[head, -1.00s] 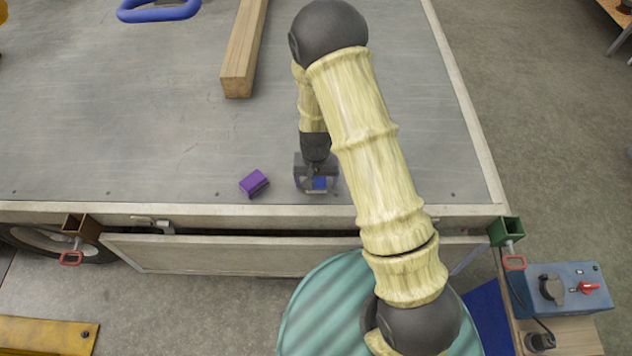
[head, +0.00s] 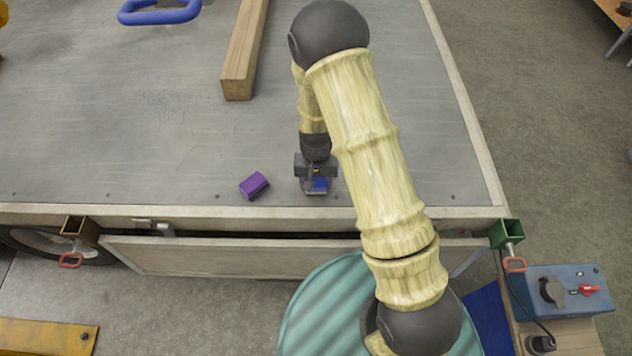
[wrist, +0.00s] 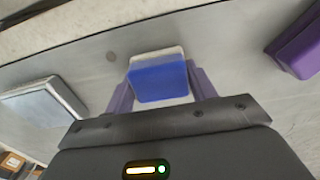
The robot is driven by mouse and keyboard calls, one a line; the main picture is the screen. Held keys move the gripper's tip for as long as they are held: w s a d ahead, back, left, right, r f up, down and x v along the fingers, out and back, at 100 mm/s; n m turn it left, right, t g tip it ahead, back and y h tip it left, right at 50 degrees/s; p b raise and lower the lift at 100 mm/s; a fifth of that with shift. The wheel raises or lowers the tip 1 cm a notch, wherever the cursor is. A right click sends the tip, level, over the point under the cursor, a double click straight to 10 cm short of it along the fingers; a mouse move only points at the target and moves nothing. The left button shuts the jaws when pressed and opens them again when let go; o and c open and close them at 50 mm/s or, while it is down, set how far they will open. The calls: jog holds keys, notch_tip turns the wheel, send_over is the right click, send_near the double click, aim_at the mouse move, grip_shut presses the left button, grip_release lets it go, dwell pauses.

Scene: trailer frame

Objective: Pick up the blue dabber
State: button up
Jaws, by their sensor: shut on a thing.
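The blue dabber (head: 319,186) is a small block with a blue face and a pale edge, near the front edge of the trailer bed (head: 150,130). My gripper (head: 314,184) points down over it and is shut on it. In the wrist view the dabber (wrist: 160,80) sits between the two purple fingers of my gripper (wrist: 160,88), one on each side. I cannot tell whether it still touches the bed.
A purple block (head: 254,185) lies to the left of my gripper. It shows at the upper right of the wrist view (wrist: 300,45), where a pale grey block (wrist: 42,103) lies at left. A wooden beam (head: 243,55) and a blue handle (head: 160,13) lie farther back.

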aim_at(316, 179)
notch_tip(316, 179, up, 10)
jog(key=shift+f, duration=0.2)
dwell(0.4)
jog(key=o, duration=0.4)
jog(key=shift+c, duration=1.4)
jog(key=w+d+f, duration=0.1)
jog(key=w+d, duration=0.1)
jog(key=d, duration=0.3)
jog(key=w+d+f+n, duration=0.1)
jog(key=w+d, duration=0.2)
jog(key=d, duration=0.3)
jog(key=shift+d+f, duration=0.2)
jog(key=shift+f, duration=0.05)
